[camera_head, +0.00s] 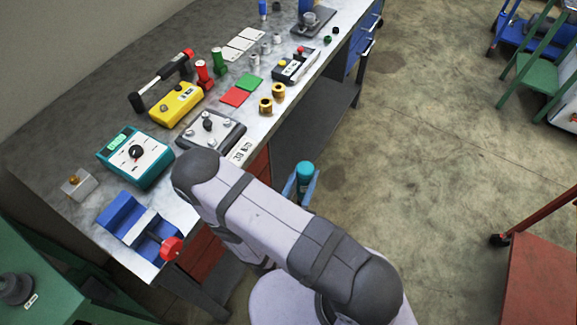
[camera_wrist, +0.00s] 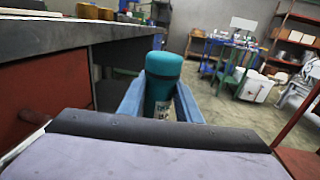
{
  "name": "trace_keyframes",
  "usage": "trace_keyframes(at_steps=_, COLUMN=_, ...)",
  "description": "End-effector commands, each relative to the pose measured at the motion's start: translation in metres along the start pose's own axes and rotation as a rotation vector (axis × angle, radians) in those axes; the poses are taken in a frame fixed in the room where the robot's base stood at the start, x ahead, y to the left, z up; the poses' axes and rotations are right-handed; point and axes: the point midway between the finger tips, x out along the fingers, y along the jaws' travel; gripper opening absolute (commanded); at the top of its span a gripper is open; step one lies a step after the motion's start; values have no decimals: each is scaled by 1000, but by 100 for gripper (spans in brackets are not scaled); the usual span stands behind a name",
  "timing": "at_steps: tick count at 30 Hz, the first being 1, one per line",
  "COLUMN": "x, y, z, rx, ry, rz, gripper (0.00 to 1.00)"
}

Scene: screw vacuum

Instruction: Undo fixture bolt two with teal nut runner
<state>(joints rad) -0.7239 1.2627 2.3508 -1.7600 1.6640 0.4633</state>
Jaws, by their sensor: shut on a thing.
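The teal nut runner (camera_head: 305,169) is upright between the blue fingers of my gripper (camera_head: 303,184), out beyond the front edge of the bench. In the wrist view the teal nut runner (camera_wrist: 163,75) stands between both blue fingers (camera_wrist: 160,100), with a white label low on its body; its lower end is hidden. The fixture (camera_head: 232,130) is a grey plate on the bench with several bolts and a dark knob on it. I cannot tell which bolt is number two. My gripper is apart from the fixture, lower right of it in the head view.
The bench (camera_head: 75,140) is crowded. A teal dial box (camera_head: 152,172), a blue vise (camera_head: 121,214) and a yellow box (camera_head: 178,105) stand near the fixture. Two brass cylinders (camera_head: 272,98) sit near the front edge. A white label plate lies beside the fixture.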

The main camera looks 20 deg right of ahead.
Motion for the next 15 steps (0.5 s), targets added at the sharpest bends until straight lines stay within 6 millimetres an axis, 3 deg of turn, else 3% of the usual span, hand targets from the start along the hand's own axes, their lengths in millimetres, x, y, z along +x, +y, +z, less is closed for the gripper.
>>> trace_keyframes(at_steps=3, x=2, y=-12, z=7, rx=10, ry=-5, rz=-118, gripper=0)
trace_keyframes(at_steps=7, x=0, y=-12, z=22, rx=15, ry=-3, rz=-242, gripper=0)
trace_keyframes(at_steps=15, x=-3, y=29, z=64, rx=10, ry=-2, rz=-269, gripper=0)
